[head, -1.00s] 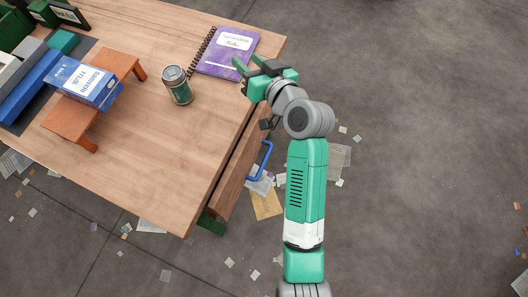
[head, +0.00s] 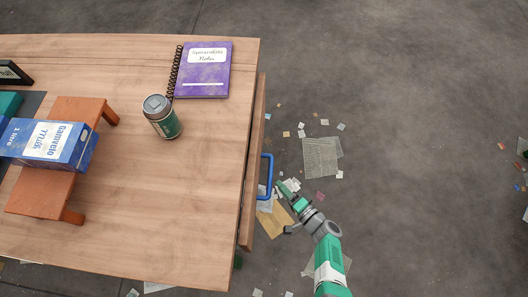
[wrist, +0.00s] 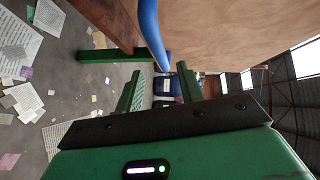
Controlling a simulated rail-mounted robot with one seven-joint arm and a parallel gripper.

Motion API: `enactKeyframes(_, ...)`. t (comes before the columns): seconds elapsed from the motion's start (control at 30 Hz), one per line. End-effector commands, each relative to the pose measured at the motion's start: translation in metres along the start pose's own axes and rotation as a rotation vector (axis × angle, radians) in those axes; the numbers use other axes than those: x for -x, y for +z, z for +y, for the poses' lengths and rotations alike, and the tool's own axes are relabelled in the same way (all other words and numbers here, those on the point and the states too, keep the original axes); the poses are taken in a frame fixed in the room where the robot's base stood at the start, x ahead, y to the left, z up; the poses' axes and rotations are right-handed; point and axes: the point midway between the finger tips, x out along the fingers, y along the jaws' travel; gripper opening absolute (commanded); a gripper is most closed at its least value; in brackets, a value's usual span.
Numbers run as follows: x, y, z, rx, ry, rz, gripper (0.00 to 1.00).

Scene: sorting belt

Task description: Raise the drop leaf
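The drop leaf (head: 250,215) hangs down along the table's right edge and shows as a narrow wooden strip in the head view. Its blue handle (head: 268,176) sticks out to the right. My gripper (head: 287,188) is just right of the handle, low beside the table. In the wrist view the leaf's wooden face (wrist: 230,35) fills the upper right. The handle (wrist: 151,32) runs down from the top toward the gap between my fingers. My gripper (wrist: 160,88) has its two green fingers apart with nothing held; I cannot tell whether the handle lies between them.
On the table (head: 150,220) are a purple notebook (head: 203,75), a can (head: 161,117), an orange stand (head: 45,195) and a blue milk carton (head: 50,142) on it. Papers (head: 321,157) litter the floor.

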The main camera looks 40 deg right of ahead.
Motion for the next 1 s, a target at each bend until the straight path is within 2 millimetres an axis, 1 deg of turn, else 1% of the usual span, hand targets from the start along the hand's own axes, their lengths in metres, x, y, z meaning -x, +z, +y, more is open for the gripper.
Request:
enactKeyframes(0.03,-0.011,0.000,0.002,0.002,-0.002,-0.003,0.38)
enactKeyframes(0.1,-0.025,0.001,0.003,0.001,-0.003,-0.004,0.38)
enactKeyframes(0.2,-0.044,0.001,0.003,0.001,-0.003,-0.004,0.38)
enactKeyframes(0.3,-0.059,0.001,0.003,0.001,-0.001,-0.003,0.38)
enactKeyframes(0.43,-0.068,0.001,0.001,0.000,-0.001,-0.003,0.38)
enactKeyframes(0.67,-0.070,0.001,-0.001,0.001,0.000,-0.003,0.38)
enactKeyframes(0.7,-0.070,0.001,0.000,0.001,0.000,-0.003,0.36)
enactKeyframes(0.77,-0.070,0.001,-0.001,0.001,0.000,-0.003,0.24)
enactKeyframes(0.8,-0.070,0.001,0.000,0.001,0.000,-0.003,0.16)
enactKeyframes(0.9,-0.070,0.001,0.000,0.001,0.000,-0.003,0.00)
enactKeyframes(1.0,-0.070,0.001,0.000,0.001,0.000,-0.003,0.00)
